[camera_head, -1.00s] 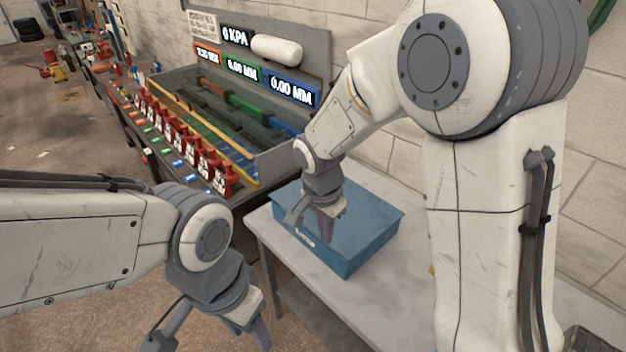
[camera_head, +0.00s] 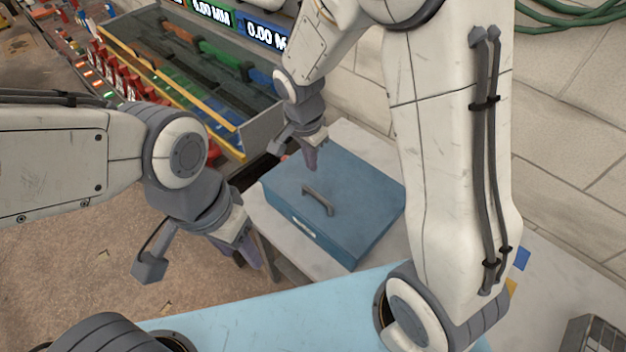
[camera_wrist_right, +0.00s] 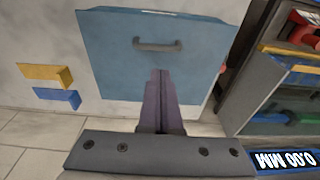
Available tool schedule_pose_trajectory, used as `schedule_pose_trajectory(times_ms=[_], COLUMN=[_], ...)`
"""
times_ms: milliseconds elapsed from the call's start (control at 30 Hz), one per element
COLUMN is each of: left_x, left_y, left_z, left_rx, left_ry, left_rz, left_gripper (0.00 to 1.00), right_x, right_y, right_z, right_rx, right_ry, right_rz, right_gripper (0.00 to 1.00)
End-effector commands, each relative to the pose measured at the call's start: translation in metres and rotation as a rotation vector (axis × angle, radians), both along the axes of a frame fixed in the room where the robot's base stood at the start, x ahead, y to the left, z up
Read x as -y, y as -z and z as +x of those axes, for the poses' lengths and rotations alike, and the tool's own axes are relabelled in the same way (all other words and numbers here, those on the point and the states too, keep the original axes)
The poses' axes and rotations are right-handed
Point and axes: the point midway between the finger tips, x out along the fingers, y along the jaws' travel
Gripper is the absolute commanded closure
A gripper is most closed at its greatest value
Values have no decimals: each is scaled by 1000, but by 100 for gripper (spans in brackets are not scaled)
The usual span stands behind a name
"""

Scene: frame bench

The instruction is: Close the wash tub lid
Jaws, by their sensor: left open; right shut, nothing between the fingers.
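The wash tub (camera_head: 345,246) is a blue box with a pale label on its front, standing on a light table. Its blue lid (camera_head: 360,190) with a grey bar handle (camera_head: 318,200) lies flat across the top; I see no gap at the visible front edge. My right gripper (camera_head: 311,166) is shut and empty, above the far left part of the lid. In the right wrist view its fingers (camera_wrist_right: 161,75) point toward the lid (camera_wrist_right: 200,62), close to the handle (camera_wrist_right: 157,45) but not gripping it. My left gripper (camera_head: 246,254) is open and empty, left of the tub beside the table edge.
A grey bench (camera_head: 247,128) with coloured bars, red parts and number displays stands left of and behind the tub. A yellow block (camera_wrist_right: 44,73) and a blue block (camera_wrist_right: 57,97) lie on the table (camera_head: 368,140). A stone wall (camera_head: 570,110) runs behind.

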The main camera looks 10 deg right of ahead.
Motion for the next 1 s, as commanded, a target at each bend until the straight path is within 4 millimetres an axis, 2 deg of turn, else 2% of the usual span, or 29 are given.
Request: schedule_pose_trajectory(times_ms=[400,600,800,1000], left_x=[0,0,0,0], left_y=[-21,-24,-24,-24], left_z=[0,0,0,0], left_rx=[0,0,0,0], left_ry=[3,4,4,4], left_rz=[0,0,0,0], left_gripper=[50,50,50,50], right_x=[9,11,12,12], right_y=[81,109,120,121], right_z=[4,8,9,9], right_rx=[-8,-4,-2,-2], right_ry=[0,-1,0,0], right_rz=[-1,0,1,1], right_gripper=[100,100,100,100])
